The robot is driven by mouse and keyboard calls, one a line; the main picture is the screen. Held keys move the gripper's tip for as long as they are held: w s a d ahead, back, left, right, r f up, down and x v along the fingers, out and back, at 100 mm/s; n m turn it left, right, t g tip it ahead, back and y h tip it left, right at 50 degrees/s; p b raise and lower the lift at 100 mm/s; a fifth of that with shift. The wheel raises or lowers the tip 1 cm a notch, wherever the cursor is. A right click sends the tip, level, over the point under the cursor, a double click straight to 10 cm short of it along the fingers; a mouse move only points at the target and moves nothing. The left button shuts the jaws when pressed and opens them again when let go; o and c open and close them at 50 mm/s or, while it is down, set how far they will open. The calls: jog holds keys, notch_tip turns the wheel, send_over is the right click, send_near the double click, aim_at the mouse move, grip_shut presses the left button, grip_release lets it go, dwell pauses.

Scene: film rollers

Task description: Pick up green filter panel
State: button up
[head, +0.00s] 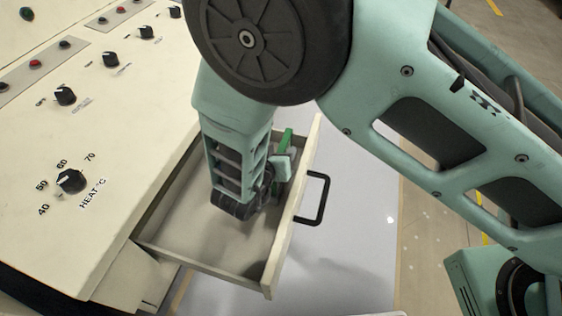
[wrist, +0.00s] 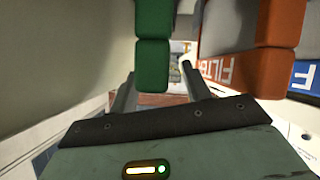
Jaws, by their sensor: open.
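The green filter panel (head: 286,142) shows in the head view as a narrow strip inside the open drawer (head: 285,250), near its right wall. In the wrist view the green panel (wrist: 153,60) hangs into the picture from the top, left of centre. My gripper (wrist: 159,70) is open, with one finger to each side of the green panel's lower end in that picture. I cannot tell whether the panel is fully between the fingers; no contact shows. In the head view my gripper (head: 240,205) is down in the drawer, and its fingertips are hidden.
An orange panel (wrist: 280,45) marked "FILTER" and a blue panel (wrist: 305,76) stand close to the right in the wrist view. The drawer walls are close around my gripper. A black handle (head: 316,200) is on the drawer front. The cream control console (head: 110,160) borders it left.

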jog(key=shift+w+d+f, duration=0.1)
jog(key=shift+w+f, duration=0.05)
grip_shut()
dwell(0.4)
